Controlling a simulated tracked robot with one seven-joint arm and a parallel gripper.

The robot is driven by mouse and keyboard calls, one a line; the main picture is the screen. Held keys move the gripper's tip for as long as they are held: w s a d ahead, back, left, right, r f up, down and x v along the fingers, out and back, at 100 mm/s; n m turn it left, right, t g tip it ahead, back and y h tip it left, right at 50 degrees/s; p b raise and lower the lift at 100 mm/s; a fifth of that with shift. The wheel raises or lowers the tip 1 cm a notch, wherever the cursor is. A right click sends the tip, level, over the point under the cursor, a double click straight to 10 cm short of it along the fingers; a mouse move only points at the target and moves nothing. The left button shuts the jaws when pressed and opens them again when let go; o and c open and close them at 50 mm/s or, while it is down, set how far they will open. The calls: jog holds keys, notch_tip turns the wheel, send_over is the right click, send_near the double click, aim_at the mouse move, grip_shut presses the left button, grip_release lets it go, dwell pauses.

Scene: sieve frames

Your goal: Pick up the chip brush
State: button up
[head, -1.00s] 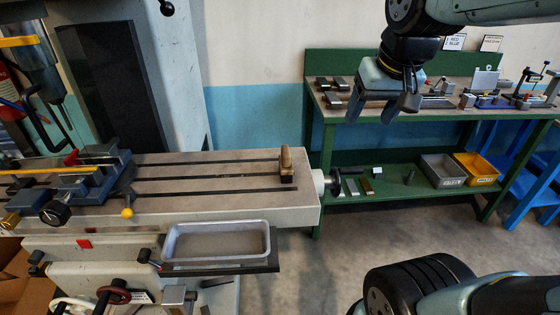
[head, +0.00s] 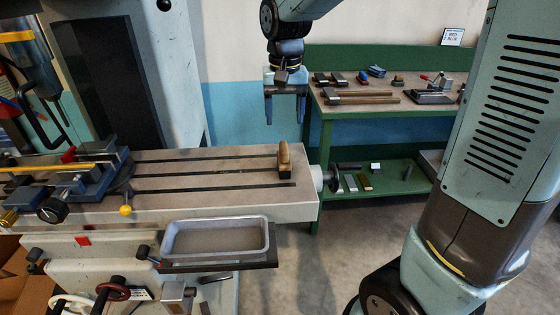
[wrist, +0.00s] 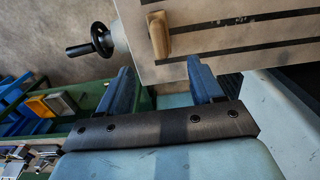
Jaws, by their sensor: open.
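The chip brush (head: 284,158), with a tan wooden handle and a dark lower part, stands at the right end of the slotted machine table (head: 215,205). In the wrist view the brush (wrist: 159,36) lies beyond the fingertips, in line with the gap between them. My gripper (head: 285,112) is open and empty, its fingers pointing down. In the head view it appears above the brush, with a visible gap between them. The two blue fingers also show in the wrist view (wrist: 158,72).
A vise (head: 85,185) sits on the table's left part. A grey tray (head: 215,240) is at its front, and a black-handled crank (head: 335,178) projects from its right end. A green workbench (head: 385,120) with tools stands behind. The table around the brush is clear.

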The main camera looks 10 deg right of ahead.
aim_at(284, 144)
notch_tip(284, 144, down, 8)
jog(key=shift+s+f, duration=0.15)
jog(key=shift+f, duration=1.15)
jog(key=shift+s+f, duration=0.15)
jog(key=shift+f, duration=1.15)
jog(key=shift+c, duration=0.5)
jog(key=c, duration=1.1)
jog(key=shift+r, duration=0.1)
